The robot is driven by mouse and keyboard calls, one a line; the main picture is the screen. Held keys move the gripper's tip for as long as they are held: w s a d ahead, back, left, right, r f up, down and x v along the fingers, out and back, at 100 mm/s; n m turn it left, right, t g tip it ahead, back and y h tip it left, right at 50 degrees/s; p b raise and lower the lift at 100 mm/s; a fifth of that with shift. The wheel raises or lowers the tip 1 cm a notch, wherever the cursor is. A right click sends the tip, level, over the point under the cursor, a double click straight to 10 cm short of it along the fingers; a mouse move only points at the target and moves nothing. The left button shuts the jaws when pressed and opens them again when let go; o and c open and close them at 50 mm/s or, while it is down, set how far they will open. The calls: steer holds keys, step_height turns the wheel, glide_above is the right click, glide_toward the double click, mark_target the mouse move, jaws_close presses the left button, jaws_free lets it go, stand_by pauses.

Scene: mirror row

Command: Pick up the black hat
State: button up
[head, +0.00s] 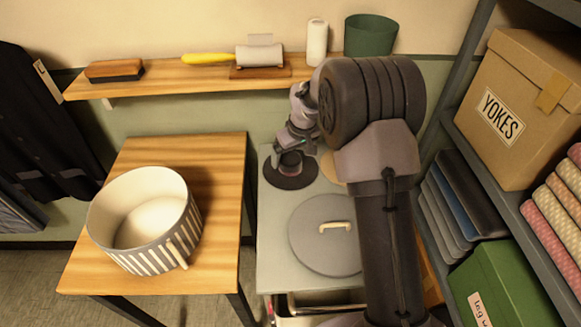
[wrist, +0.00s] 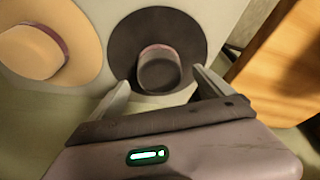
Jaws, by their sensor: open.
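The black hat (head: 281,181) lies brim down on the pale counter, partly behind my gripper in the head view. In the wrist view the black hat (wrist: 128,43) shows its wide round brim and a crown with a reddish band. My gripper (head: 291,157) is above the hat, pointing down. In the wrist view my gripper (wrist: 160,78) is open, with one finger on each side of the crown's near part. Nothing is held. I cannot tell whether the fingers touch the hat.
A tan hat (wrist: 32,50) lies beside the black one. A grey round lid (head: 313,253) with a handle lies nearer on the counter. An open striped round box (head: 140,250) stands on the wooden table (head: 222,160) at left. A wall shelf (head: 165,82) runs behind; shelving stands right.

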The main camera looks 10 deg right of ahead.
mark_target(291, 158)
steer(key=x, duration=0.3)
steer(key=shift+b, duration=0.35)
steer(key=shift+r, duration=0.1)
steer(key=shift+c, duration=0.4)
steer(key=c, duration=1.4)
steer(key=shift+r, duration=0.1)
